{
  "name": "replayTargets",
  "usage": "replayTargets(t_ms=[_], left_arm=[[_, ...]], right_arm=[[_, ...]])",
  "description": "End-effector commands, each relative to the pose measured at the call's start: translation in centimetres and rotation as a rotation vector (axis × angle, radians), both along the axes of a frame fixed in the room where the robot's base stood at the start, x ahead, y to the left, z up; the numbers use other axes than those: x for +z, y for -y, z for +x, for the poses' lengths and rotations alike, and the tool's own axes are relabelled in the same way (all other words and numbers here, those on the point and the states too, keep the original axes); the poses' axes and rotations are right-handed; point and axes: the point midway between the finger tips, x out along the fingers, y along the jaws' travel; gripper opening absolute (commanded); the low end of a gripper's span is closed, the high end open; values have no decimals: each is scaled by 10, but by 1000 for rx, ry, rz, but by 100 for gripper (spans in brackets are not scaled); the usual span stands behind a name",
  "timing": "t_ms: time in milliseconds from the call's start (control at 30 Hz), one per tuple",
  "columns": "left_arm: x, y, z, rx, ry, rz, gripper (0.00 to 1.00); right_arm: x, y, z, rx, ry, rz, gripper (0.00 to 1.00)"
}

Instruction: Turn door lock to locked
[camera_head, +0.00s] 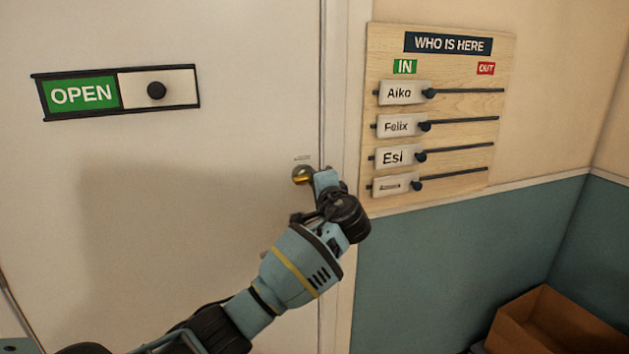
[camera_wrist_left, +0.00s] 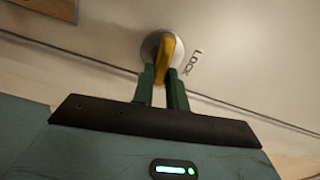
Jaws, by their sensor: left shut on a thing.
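The door lock (camera_head: 302,175) is a round metal plate with a yellow turn knob, near the right edge of the white door (camera_head: 230,120). In the left wrist view the yellow knob (camera_wrist_left: 166,50) stands out from its round plate, with the word LOCK printed beside it. My left gripper (camera_wrist_left: 165,78) has its two green fingers on either side of the knob and is shut on it. In the head view the left gripper (camera_head: 316,178) covers part of the lock. The right gripper is not in view.
An OPEN sign (camera_head: 80,95) with a black slider knob is on the door at left. A WHO IS HERE board (camera_head: 450,110) with several sliding name tags hangs right of the door frame. A cardboard box (camera_head: 550,325) stands at lower right.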

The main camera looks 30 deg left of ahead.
Motion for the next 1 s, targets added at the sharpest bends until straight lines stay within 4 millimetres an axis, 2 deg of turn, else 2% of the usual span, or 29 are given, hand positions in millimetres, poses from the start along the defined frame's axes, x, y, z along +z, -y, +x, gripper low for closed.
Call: replayTargets(t_ms=[333, 867, 900, 1000], left_arm=[[-2, 0, 0, -1, -106, 91, 0], [-3, 0, 0, -1, -126, 108, 0], [-3, 0, 0, -1, -126, 108, 16], [-3, 0, 0, -1, -126, 108, 29]], right_arm=[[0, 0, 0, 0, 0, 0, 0], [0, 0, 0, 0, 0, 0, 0], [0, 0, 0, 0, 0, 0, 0], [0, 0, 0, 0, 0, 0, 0]])
